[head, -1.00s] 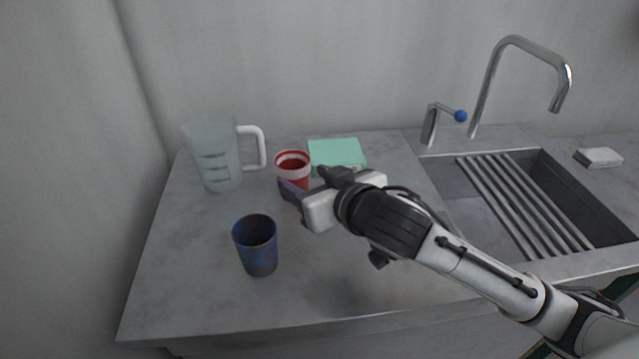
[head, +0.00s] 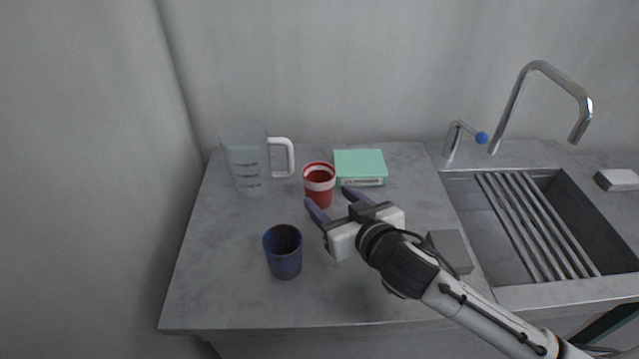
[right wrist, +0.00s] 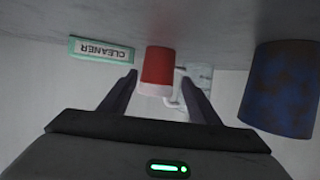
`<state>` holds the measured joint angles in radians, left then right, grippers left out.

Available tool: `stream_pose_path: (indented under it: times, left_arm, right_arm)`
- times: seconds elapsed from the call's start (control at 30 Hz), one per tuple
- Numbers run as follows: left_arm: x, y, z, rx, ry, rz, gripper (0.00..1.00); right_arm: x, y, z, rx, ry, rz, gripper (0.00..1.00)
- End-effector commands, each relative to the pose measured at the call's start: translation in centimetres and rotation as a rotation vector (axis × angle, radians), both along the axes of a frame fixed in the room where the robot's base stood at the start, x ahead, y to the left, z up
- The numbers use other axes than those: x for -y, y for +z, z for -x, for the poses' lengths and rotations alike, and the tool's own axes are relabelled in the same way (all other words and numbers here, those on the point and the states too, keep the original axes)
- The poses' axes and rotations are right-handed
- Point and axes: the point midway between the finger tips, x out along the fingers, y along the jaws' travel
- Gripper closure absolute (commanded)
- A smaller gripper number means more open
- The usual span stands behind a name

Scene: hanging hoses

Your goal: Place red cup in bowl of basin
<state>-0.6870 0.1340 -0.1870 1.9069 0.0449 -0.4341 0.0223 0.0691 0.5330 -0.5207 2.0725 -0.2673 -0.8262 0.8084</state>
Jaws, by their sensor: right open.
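A red cup with a white band at its rim (head: 319,186) stands upright on the counter, left of the green box. In the right wrist view the red cup (right wrist: 157,68) shows upside down, ahead of and between the fingertips. My right gripper (head: 332,204) is open and empty, just in front of the cup on the near side; in the wrist view its fingers (right wrist: 160,82) are spread. I cannot tell if they touch the cup. The basin (head: 472,200) is sunk into the counter at the right, with a slatted rack (head: 530,225) across it. My left gripper is not in view.
A blue cup (head: 283,252) stands at the front left, near my gripper. A clear measuring jug (head: 246,165) stands behind left. A green cleaner box (head: 360,166) lies right of the red cup. A faucet (head: 516,105) rises behind the basin. A grey block (head: 450,250) lies beneath my arm.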

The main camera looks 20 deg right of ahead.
Motion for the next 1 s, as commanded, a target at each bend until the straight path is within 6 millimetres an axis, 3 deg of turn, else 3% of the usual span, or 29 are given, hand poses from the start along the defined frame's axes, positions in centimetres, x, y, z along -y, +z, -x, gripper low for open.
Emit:
stream_pose_path:
  times: [0.27,0.53,0.87,1.0]
  left_arm:
    - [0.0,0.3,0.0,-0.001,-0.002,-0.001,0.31]
    - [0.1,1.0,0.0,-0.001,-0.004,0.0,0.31]
    - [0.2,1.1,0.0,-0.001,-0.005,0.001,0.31]
    - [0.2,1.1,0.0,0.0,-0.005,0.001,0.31]
  right_arm:
    - [-0.2,-0.5,-2.5,0.0,0.0,0.0,0.44]
    - [-0.4,-1.1,-6.2,-0.001,0.0,0.0,0.44]
    - [-0.5,-1.4,-6.9,-0.001,0.001,-0.001,0.44]
    - [-0.5,-1.4,-6.9,-0.001,0.001,-0.001,0.66]
